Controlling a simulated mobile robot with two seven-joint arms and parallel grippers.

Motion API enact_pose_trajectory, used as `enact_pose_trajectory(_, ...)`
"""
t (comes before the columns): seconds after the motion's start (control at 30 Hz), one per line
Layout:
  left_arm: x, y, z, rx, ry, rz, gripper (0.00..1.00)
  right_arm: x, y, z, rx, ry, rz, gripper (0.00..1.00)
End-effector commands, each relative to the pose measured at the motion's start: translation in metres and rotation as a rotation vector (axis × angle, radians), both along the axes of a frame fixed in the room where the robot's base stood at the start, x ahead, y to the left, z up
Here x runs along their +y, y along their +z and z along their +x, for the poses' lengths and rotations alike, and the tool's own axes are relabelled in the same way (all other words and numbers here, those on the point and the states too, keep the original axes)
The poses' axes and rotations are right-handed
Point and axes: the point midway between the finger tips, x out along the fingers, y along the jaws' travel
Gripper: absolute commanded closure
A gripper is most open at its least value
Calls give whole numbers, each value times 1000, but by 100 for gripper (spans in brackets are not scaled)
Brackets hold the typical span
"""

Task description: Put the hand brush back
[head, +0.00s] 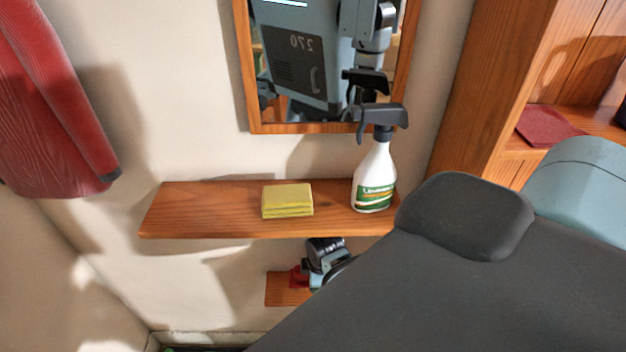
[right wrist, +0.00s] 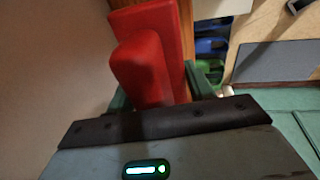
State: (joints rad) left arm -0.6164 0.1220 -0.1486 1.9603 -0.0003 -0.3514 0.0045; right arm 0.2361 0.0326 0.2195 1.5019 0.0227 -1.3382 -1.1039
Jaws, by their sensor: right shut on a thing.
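The hand brush appears to be the red piece in the right wrist view (right wrist: 145,65), a broad red block with a raised rounded part. My right gripper (right wrist: 160,95) is shut on it, with a dark green finger on each side. In the head view a small bit of red (head: 297,276) shows at my right gripper (head: 305,277), below the upper shelf and just over a small lower wooden shelf (head: 287,296). Whether the brush touches that shelf I cannot tell. Its bristles are hidden. My left gripper is not in view.
The upper wooden shelf (head: 215,221) overhangs my right gripper and holds a yellow sponge (head: 287,201) and a spray bottle (head: 374,170). A mirror (head: 305,60) hangs above. A red garment (head: 55,110) hangs at left. A wooden cabinet (head: 500,80) stands at right.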

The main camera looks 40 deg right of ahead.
Motion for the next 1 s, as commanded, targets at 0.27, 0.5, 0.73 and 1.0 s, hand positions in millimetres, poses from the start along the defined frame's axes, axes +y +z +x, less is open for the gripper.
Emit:
enact_pose_trajectory(0.27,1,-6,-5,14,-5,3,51,-1,-28,7,3,-1,1,98)
enact_pose_trajectory(0.5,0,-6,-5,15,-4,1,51,-2,-35,9,-3,0,-1,98)
enact_pose_trajectory(0.73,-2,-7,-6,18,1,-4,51,-2,-37,8,-2,1,-1,98)
enact_pose_trajectory(1.0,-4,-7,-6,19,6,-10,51,-2,-38,8,-2,0,0,25)
